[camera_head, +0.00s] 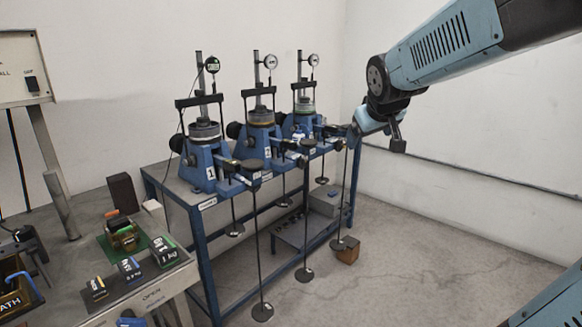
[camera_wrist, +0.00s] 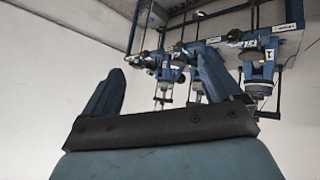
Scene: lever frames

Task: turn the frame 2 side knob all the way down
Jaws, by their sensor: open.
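Three blue lever frames stand in a row on a blue bench in the head view. The near one is marked 1; frame 2 (camera_head: 262,140) is the middle one. Its side knob (camera_head: 233,130) is a dark round knob on its left side, partly behind frame 1. The knob's turn position cannot be read. My gripper (camera_head: 378,128) is in the air right of the frames, well apart from the knob. In the wrist view my gripper (camera_wrist: 160,85) shows two spread blue fingers with nothing held between them. The frames appear upside down beyond the fingers, and I cannot tell frame 2's knob there.
Frame 1 (camera_head: 204,160) and frame 3 (camera_head: 303,120) flank frame 2 closely. Lever arms and hanging rods (camera_head: 257,255) project in front of the bench (camera_head: 190,205). A side table (camera_head: 120,295) with weights stands at the left. The floor at the right is clear.

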